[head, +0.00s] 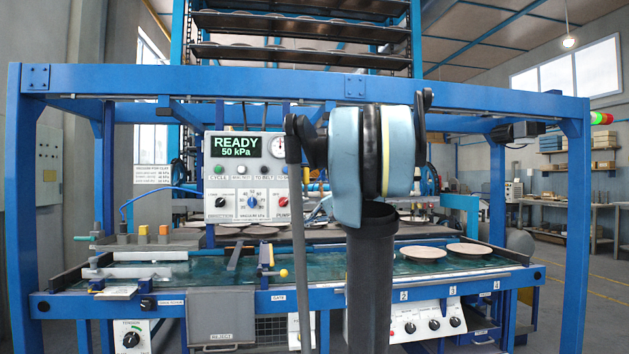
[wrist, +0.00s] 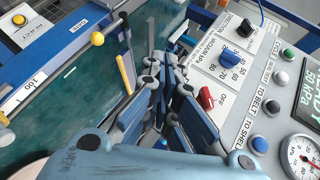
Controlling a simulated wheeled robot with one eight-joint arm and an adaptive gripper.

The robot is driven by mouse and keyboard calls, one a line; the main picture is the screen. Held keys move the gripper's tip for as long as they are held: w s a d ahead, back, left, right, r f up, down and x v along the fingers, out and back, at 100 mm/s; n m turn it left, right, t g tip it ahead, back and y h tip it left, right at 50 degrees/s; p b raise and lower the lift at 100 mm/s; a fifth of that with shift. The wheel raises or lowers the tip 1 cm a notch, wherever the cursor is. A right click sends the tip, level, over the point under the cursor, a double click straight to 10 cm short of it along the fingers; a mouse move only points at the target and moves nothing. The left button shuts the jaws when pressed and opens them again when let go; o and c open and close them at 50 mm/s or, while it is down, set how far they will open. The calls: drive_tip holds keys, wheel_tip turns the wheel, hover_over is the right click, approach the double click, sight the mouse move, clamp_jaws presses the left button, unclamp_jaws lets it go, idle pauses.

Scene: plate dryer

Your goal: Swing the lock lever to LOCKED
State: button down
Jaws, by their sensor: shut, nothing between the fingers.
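A small lever with a yellow ball end (head: 283,273) sits at the front edge of the machine by the GATE label; its yellow ball (wrist: 97,39) is upper left in the wrist view. No LOCKED marking is readable, so I cannot tell for sure which part is the lock lever. My gripper (wrist: 168,86) is shut and empty, between the yellow-topped post and the control panel, apart from the ball. In the head view my arm hides the gripper.
The control panel (head: 240,178) reads READY, 50 kPa; in the wrist view its red knob (wrist: 206,98) is close to my fingers. Pale plates (head: 423,253) lie on the green belt (head: 330,266). Blue frame posts (head: 24,210) and a top beam (head: 250,82) bound the machine.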

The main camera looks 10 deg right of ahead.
drive_tip(key=w+d+r+m+t+y, duration=0.2)
drive_tip(key=w+d+r+t, duration=0.3)
drive_tip(key=w+d+r, duration=0.9)
drive_tip(key=shift+w+d+r+m+t+y, duration=0.35)
drive_tip(key=shift+w+r+m, duration=0.45)
drive_tip(key=shift+w, duration=0.15)
drive_tip(key=shift+a, duration=0.1)
drive_tip(key=w+a, duration=0.3)
drive_tip(key=a, duration=0.5)
drive_tip(key=shift+w+a, duration=0.3)
drive_tip(key=shift+s, duration=0.15)
